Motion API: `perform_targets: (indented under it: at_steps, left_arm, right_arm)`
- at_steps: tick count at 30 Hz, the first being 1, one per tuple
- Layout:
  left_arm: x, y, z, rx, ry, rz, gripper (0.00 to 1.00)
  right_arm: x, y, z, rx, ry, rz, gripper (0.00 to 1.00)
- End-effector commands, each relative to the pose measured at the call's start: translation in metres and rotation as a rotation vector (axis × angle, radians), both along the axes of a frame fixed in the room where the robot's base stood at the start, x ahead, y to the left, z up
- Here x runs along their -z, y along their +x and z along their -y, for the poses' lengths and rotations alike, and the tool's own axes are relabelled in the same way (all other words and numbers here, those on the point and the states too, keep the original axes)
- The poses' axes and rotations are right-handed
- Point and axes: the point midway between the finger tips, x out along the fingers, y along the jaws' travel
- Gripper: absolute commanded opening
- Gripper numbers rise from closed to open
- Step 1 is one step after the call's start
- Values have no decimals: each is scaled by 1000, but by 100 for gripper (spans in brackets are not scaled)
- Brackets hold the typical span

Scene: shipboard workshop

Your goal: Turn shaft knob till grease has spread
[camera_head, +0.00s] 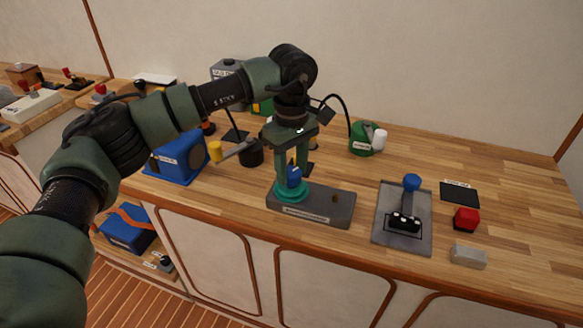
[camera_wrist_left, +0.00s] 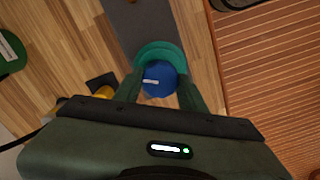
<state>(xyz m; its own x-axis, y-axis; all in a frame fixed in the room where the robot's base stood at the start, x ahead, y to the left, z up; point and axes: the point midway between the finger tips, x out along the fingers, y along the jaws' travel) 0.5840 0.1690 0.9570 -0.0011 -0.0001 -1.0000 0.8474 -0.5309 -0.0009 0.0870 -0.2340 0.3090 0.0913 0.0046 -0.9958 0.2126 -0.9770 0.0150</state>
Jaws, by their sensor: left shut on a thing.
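The blue shaft knob (camera_head: 293,176) sits in a teal round collar (camera_head: 291,193) at the left end of a dark grey base block (camera_head: 330,208). In the left wrist view the round blue knob (camera_wrist_left: 160,79) shows a short white mark, with the teal collar (camera_wrist_left: 160,52) behind it. My left gripper (camera_head: 293,172) points straight down over the knob, and its green fingers are shut on it from both sides. The left wrist view shows the fingers (camera_wrist_left: 160,88) touching either side of the knob. No grease can be made out. My right gripper is in neither view.
A green container (camera_head: 364,140) is behind right. A grey plate with a blue-knobbed lever (camera_head: 385,237), a red block (camera_head: 466,219) and a grey block (camera_head: 468,257) lie right.

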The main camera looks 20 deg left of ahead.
Motion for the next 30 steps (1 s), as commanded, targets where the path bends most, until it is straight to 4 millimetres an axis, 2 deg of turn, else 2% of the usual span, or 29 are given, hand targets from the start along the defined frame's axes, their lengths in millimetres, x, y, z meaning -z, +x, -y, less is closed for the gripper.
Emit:
perform_targets:
  at_steps: [1, 3, 14, 17, 24, 30]
  left_arm:
    - [-3, 1, 0, -2, -3, 6, 43]
    - [-3, 1, 0, -2, -2, 6, 63]
    - [-4, 1, 0, -1, -1, 3, 63]
    - [-14, 1, 0, -1, -1, 5, 63]
    - [-56, 1, 0, -2, -3, 6, 63]
    - [-76, 1, 0, -2, -1, 4, 63]
  right_arm:
    - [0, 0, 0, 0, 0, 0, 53]
    - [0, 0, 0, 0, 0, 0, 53]
    - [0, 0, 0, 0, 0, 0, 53]
    - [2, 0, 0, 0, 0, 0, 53]
    - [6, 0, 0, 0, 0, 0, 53]
    - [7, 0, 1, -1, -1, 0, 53]
